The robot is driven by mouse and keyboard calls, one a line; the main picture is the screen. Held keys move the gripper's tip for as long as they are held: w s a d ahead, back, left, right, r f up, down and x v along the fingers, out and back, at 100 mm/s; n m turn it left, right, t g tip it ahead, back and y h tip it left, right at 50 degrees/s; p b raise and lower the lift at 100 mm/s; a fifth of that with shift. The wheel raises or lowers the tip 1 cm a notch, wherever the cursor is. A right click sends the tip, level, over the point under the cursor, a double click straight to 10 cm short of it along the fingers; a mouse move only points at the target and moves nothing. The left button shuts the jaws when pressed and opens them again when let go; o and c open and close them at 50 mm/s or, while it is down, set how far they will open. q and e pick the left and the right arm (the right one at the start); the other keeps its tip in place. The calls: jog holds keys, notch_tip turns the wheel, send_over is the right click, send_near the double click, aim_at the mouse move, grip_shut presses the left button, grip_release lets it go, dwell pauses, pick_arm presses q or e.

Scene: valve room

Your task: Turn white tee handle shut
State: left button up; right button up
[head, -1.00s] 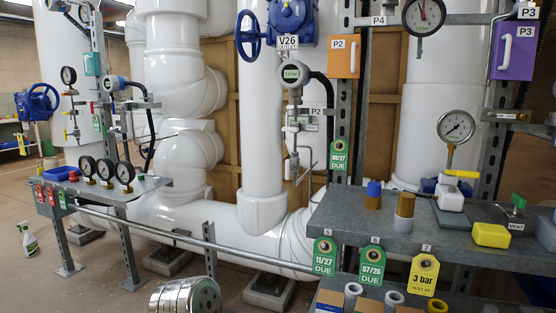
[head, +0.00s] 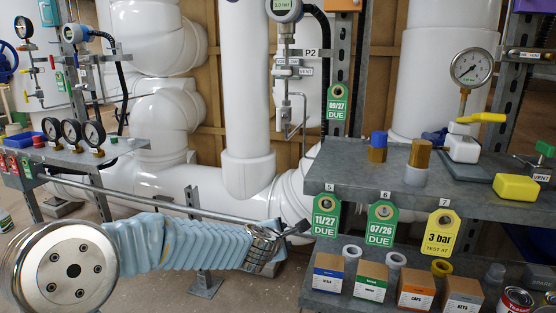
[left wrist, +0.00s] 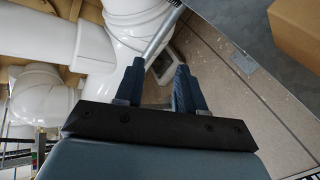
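Under a transmitter dial (head: 284,8) in the head view hangs a small valve manifold (head: 287,95) with short pale cross handles (head: 288,62) near tags reading P2 and VENT. They are too small to tell how a white tee handle there is turned. My left gripper (head: 298,230) is below this manifold, just in front of the shelf's left end, and touches none of the handles. In the left wrist view its two dark fingers (left wrist: 157,90) are apart with nothing held between them. My right gripper is in neither view.
A grey shelf (head: 335,172) at right carries a blue-capped fitting (head: 377,146), a brass fitting (head: 419,163), a white valve with yellow lever (head: 464,147) and a yellow block (head: 517,187). Tags hang on its front edge. A metal rail (head: 165,202) runs behind my left arm.

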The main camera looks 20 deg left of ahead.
pick_arm(q)
notch_tip(320, 180, up, 19)
jog(key=s+a+n+t+b, duration=0.2)
jog(key=n+t, duration=0.2)
jog(key=n, duration=0.4)
jog(key=n+t, duration=0.2)
jog(key=n, duration=0.3)
send_near(278, 115)
jog(key=w+p, duration=0.1)
jog(key=w, duration=0.9)
jog(key=shift+w+d+r, duration=0.1)
jog(key=shift+w+r, duration=0.05)
jog(key=shift+w, duration=0.2)
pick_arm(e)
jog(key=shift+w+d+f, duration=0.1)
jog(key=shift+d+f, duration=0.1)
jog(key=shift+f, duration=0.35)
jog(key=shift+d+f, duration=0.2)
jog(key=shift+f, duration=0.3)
pick_arm(q)
jog(key=shift+c, duration=0.3)
grip_shut()
